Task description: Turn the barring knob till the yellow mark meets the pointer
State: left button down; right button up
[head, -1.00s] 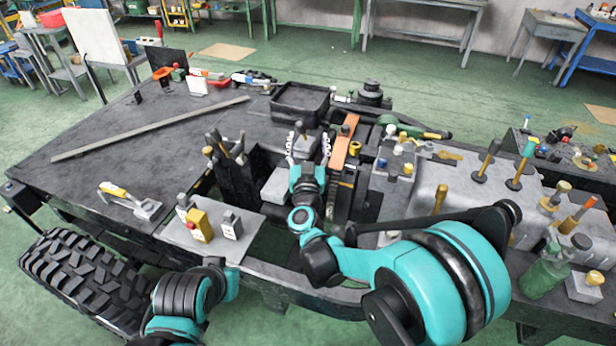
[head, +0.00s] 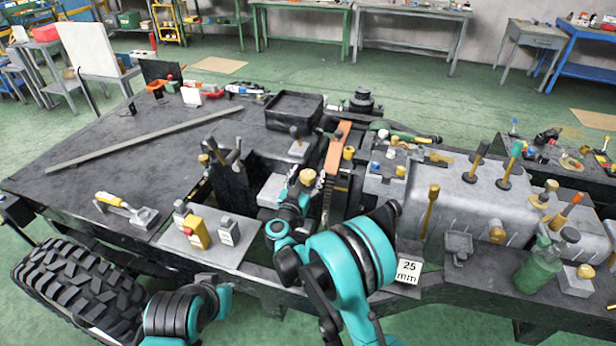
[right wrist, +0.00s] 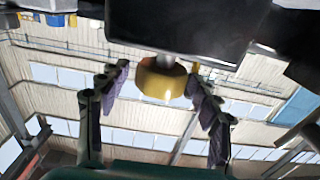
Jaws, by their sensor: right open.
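A round yellow-brass knob (head: 307,176), which looks like the barring knob, shows at my right gripper in the head view. In the right wrist view the same knob (right wrist: 161,80) sits on a short shaft under a dark block. My right gripper (right wrist: 157,98) is open, with one purple-padded finger on each side of the knob and gaps between. In the head view the right gripper (head: 305,185) is partly covered by the knob and its own wrist. I cannot make out the yellow mark or the pointer. My left gripper is out of view.
An orange bar (head: 338,146) stands close right of my right gripper. Upright levers (head: 221,158) rise to its left. A yellow switch box (head: 196,232) sits in front on a grey plate. A "25 mm" block (head: 408,271) lies right of my arm.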

jog(key=shift+w, duration=0.25)
jog(key=c, duration=1.2)
jog(key=shift+d+n+y, duration=0.1)
jog(key=shift+n+y, duration=0.2)
jog(key=shift+y, duration=0.2)
jog(key=n+y, duration=0.1)
jog(key=y, duration=0.1)
jog(key=n+y+b, duration=0.1)
jog(key=n+y, duration=0.1)
jog(key=y, duration=0.1)
jog(key=shift+d+n+t+y+b, duration=0.1)
jog(key=shift+n+t+y+b, duration=0.2)
jog(key=shift+t, duration=0.1)
jog(key=n+y, duration=0.2)
jog(key=y, duration=0.1)
jog(key=n+g+y+b, duration=0.1)
jog(key=n+y, duration=0.1)
jog(key=y, duration=0.1)
jog(key=shift+g+y, duration=0.3)
jog(key=n+g+y, duration=0.4)
jog(key=n+y, duration=0.1)
jog(key=shift+y, duration=0.4)
jog(key=shift+a+n+g+y, duration=0.1)
jog(key=shift+n+g+y, duration=0.9)
jog(key=shift+g, duration=0.55)
jog(key=shift+a+n+g+y, duration=0.1)
jog(key=shift+n+g+y, duration=0.7)
jog(key=shift+n+g, duration=0.6)
jog(key=shift+s+g, duration=0.1)
jog(key=shift+g, duration=0.35)
